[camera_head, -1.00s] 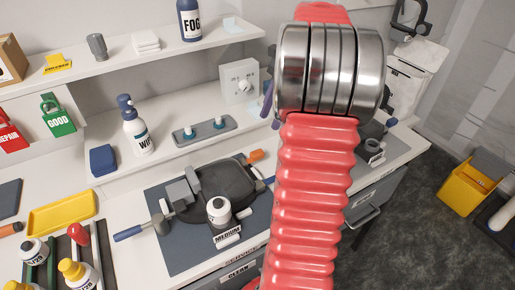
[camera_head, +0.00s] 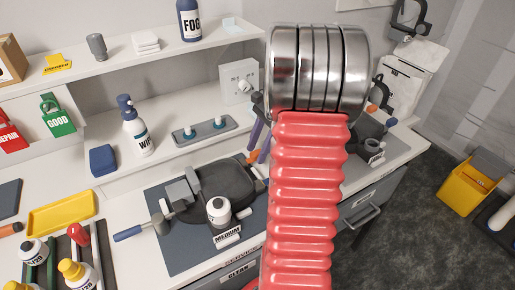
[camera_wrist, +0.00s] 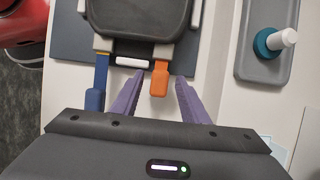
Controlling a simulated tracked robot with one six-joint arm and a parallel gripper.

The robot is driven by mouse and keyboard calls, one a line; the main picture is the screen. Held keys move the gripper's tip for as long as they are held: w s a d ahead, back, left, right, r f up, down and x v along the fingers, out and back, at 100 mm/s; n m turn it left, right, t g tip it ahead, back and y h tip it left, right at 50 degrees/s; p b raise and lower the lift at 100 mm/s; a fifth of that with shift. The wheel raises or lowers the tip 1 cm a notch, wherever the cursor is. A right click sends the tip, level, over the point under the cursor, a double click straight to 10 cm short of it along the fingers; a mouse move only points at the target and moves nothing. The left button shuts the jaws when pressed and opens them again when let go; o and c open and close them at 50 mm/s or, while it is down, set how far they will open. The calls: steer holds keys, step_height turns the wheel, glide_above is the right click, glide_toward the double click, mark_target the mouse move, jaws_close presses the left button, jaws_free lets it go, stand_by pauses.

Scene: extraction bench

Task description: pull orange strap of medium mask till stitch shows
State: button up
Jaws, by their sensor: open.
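The dark medium mask (camera_head: 228,187) lies on a grey mat behind a white label reading MEDIUM (camera_head: 228,237). Its orange strap (camera_head: 253,157) sticks out at the mask's back right. In the wrist view, the orange strap end (camera_wrist: 160,82) lies between the two purple fingers of my gripper (camera_wrist: 158,80), with a gap on each side. My gripper is open and empty. In the head view, its purple fingers (camera_head: 260,138) show beside the orange strap, partly hidden by my red arm. A blue strap (camera_wrist: 98,85) is left of the fingers. No stitch is discernible.
A grey tray with teal-based pegs (camera_head: 205,130) stands behind the mask; one peg (camera_wrist: 275,42) is at right in the wrist view. A spray bottle (camera_head: 136,127) and a white dial box (camera_head: 239,82) stand nearby. Another dark mask (camera_head: 370,138) is at right.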

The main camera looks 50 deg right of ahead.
steer(key=shift+c, duration=0.5)
jaws_close()
